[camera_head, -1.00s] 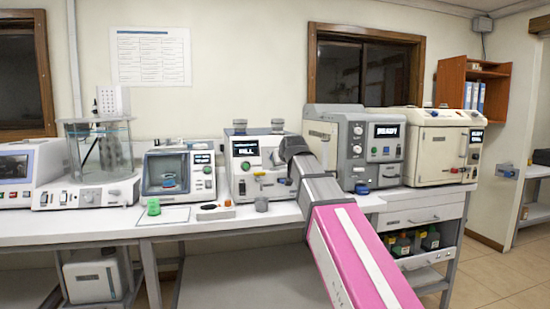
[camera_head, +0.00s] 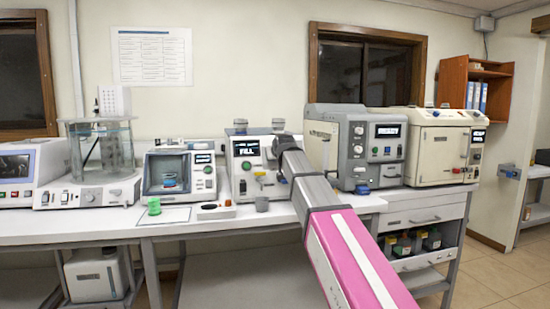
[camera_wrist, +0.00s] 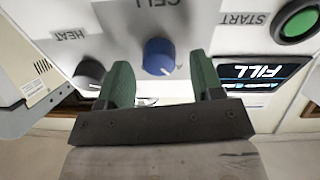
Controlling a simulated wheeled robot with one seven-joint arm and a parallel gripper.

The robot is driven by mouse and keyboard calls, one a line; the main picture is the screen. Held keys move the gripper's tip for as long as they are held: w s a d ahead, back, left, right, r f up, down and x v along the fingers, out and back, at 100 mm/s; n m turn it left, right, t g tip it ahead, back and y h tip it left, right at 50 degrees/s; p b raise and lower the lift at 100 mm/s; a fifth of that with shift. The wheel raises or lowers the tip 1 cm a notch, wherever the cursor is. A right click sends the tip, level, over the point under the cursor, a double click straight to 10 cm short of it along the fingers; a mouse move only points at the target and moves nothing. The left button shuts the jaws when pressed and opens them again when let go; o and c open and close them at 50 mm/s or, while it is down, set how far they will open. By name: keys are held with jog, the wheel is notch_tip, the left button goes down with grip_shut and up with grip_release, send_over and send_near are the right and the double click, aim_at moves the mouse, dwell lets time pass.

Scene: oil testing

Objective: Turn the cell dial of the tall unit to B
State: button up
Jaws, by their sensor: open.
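The tall unit (camera_head: 241,184), a pale box with a lit FILL display, stands on the bench in the head view, partly covered by my arm. In the wrist view, which shows the panel upside down, its blue cell dial (camera_wrist: 159,54) sits below the word CELL. A faint letter is printed just right of the dial; its pointer position is hard to tell. My gripper (camera_wrist: 160,66) is open, its two green fingers on either side of the dial with visible gaps. I cannot tell whether they overlap the dial in depth.
Beside the dial in the wrist view are the dark HEAT knob (camera_wrist: 88,72) and the green START button (camera_wrist: 298,22). In the head view, a grey instrument (camera_head: 354,140) stands right of the unit and a small tester (camera_head: 180,176) left.

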jog(key=shift+w+a+f, duration=0.15)
jog(key=shift+w+f, duration=0.1)
jog(key=shift+w, duration=0.3)
jog(key=c, duration=0.9)
